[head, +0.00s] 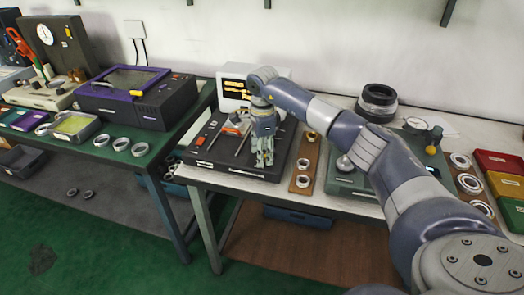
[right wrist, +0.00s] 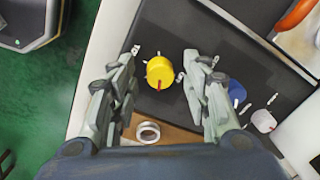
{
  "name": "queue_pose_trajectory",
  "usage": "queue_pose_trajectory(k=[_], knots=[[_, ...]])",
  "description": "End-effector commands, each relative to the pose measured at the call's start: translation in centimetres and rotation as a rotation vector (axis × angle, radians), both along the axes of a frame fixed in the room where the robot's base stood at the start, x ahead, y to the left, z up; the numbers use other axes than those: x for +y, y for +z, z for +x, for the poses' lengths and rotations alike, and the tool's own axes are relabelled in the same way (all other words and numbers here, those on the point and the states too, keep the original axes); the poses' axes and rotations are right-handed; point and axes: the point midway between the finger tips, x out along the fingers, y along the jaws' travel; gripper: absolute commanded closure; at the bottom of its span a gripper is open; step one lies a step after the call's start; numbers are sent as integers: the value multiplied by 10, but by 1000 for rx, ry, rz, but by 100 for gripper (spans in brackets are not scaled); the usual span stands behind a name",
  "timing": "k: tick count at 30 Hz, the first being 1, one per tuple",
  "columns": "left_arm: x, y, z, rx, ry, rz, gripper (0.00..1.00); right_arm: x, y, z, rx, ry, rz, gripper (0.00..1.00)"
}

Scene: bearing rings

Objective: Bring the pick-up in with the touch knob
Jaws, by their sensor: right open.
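My right gripper (head: 264,158) is over the front right part of a black instrument (head: 225,168) on the right-hand bench. In the right wrist view my gripper (right wrist: 160,82) is open. A round yellow knob (right wrist: 158,68) with a red mark shows between its fingers, with a gap on both sides. A blue knob (right wrist: 236,90) and a pale grey knob (right wrist: 263,121) lie to the right, beyond the right finger. The labels are too small to read. An orange part (head: 235,128) shows on the instrument; I cannot tell if it is the pick-up. My left gripper is not in view.
A lit monitor (head: 233,84) stands behind the instrument. A brown strip with rings (head: 303,181) lies to its right, and one ring (right wrist: 148,131) shows near my fingers. My right arm crosses above a grey-green device (head: 350,185). A purple-rimmed machine (head: 130,102) stands on the left bench.

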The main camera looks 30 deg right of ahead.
Motion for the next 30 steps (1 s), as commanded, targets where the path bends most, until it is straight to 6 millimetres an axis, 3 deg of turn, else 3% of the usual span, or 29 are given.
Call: queue_pose_trajectory(k=[4,9,10,21,30], knots=[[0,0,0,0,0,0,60,0,0,0,0,0,0,58],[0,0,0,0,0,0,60,0,0,0,0,0,0,97],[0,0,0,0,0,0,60,0,0,0,0,0,0,100],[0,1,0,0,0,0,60,0,1,0,1,-35,0,100],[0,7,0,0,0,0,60,0,2,0,0,-218,-1,100]])
